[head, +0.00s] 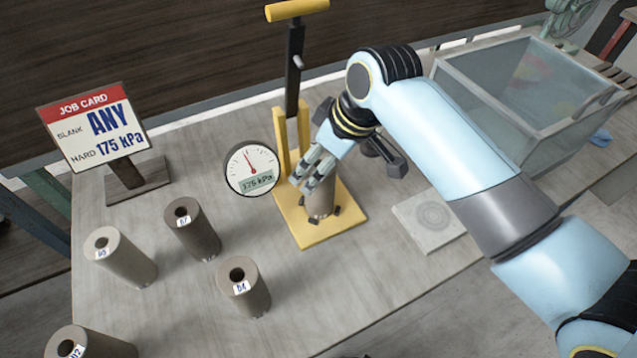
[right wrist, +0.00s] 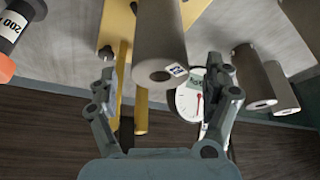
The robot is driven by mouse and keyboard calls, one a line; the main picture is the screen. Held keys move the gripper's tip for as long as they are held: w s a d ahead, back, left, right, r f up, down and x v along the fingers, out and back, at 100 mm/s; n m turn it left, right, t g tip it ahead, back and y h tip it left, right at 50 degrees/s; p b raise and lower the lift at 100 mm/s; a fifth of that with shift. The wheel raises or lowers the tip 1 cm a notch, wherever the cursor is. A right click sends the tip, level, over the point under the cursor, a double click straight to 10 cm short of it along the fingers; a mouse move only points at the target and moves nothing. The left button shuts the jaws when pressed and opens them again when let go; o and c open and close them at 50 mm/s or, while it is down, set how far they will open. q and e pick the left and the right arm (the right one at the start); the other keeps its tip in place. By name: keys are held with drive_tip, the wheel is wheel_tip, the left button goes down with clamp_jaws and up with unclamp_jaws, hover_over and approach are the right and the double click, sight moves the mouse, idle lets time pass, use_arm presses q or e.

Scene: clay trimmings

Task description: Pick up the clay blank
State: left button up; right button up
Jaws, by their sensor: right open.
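A grey-brown clay blank (head: 320,198) stands on the yellow base of the press stand (head: 340,222), its upper part hidden by my right gripper (head: 317,172). In the right wrist view this blank (right wrist: 160,35) shows its holed end and a small label, too small to read. My right gripper (right wrist: 164,85) is open, its fingers on either side of the blank's end, with a visible gap on both sides. The job card (head: 92,127) reads "BLANK ANY" and "HARD 175 kPa". The round gauge (head: 250,168) seems to show 175 kPa. My left gripper is not in view.
Several other holed blanks stand at the left: a dark one (head: 192,229), a paler one (head: 127,258), another (head: 243,287) and one at the lower edge (head: 90,345). A pale square slab (head: 428,221) and a clear-walled bin (head: 530,95) are at the right.

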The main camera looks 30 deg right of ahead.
drive_tip(key=p+x, duration=0.1)
drive_tip(key=x, duration=0.4)
drive_tip(key=shift+f, duration=0.2)
drive_tip(key=shift+s, duration=0.1)
drive_tip(key=c, duration=0.5)
drive_tip(key=shift+d, duration=0.1)
drive_tip(key=c, duration=1.1)
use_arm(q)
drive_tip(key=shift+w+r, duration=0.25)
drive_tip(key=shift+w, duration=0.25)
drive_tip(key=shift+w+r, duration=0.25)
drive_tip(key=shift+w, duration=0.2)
use_arm(e)
clamp_jaws()
drive_tip(key=shift+r, duration=0.1)
